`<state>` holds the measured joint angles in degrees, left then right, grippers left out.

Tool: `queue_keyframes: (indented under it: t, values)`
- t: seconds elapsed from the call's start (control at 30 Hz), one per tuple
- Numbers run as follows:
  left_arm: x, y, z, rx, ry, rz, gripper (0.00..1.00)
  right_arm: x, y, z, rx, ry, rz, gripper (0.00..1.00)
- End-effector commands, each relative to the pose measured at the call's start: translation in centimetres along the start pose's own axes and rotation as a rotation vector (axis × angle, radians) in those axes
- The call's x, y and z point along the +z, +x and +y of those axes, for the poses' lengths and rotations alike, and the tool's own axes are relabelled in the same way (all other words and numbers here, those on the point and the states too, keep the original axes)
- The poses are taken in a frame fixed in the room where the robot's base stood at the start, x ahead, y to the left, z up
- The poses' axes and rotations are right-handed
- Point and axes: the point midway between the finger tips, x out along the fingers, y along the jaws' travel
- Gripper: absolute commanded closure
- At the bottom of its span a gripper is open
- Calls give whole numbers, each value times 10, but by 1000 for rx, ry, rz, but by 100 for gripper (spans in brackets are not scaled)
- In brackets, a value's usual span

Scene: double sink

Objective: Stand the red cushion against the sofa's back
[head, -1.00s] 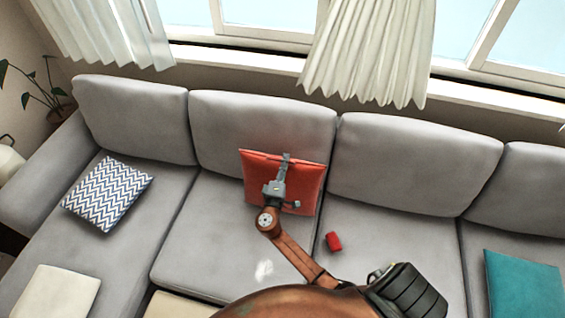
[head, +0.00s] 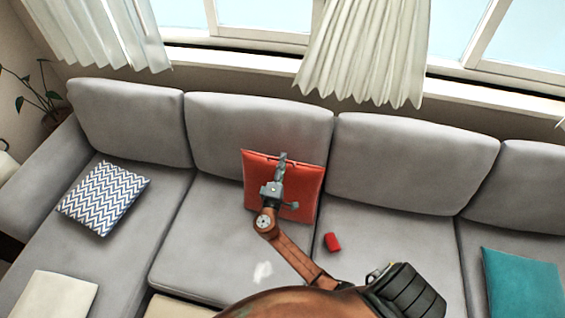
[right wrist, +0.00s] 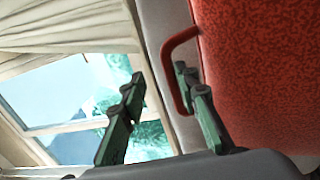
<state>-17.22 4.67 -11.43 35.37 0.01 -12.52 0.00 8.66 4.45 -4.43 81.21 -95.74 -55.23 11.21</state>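The red cushion (head: 310,180) stands tilted on the second seat from the left. Its top edge is at the sofa's back (head: 255,115). In the right wrist view the cushion (right wrist: 265,70) fills the right side, with a red loop handle (right wrist: 178,75) on its edge. My right gripper (head: 282,160) is in front of the cushion's upper middle and hides part of it. In the right wrist view the gripper (right wrist: 158,76) has its fingers apart, one finger beside the loop. Whether that finger touches the loop I cannot tell. My left gripper is not in view.
A small red object (head: 332,242) lies on the seat right of my arm. A zigzag cushion (head: 103,198) and a cream cushion (head: 52,300) lie at left, a teal cushion (head: 522,285) at right. Curtains (head: 365,50) hang behind the sofa.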

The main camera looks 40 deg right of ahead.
Motion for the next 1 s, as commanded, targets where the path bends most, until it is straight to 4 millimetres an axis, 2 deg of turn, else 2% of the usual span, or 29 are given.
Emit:
queue_keyframes:
  t: [0.17,0.4,0.6,0.8,1.0]
  values:
    - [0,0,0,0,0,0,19,0,-18,0,0,1,0,71]
    - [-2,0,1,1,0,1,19,0,-68,0,-1,1,0,71]
    - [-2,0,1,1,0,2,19,0,-102,1,2,1,0,71]
    - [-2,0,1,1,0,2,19,0,-118,1,2,2,-1,71]
    - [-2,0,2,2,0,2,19,-1,-119,2,3,2,-1,71]
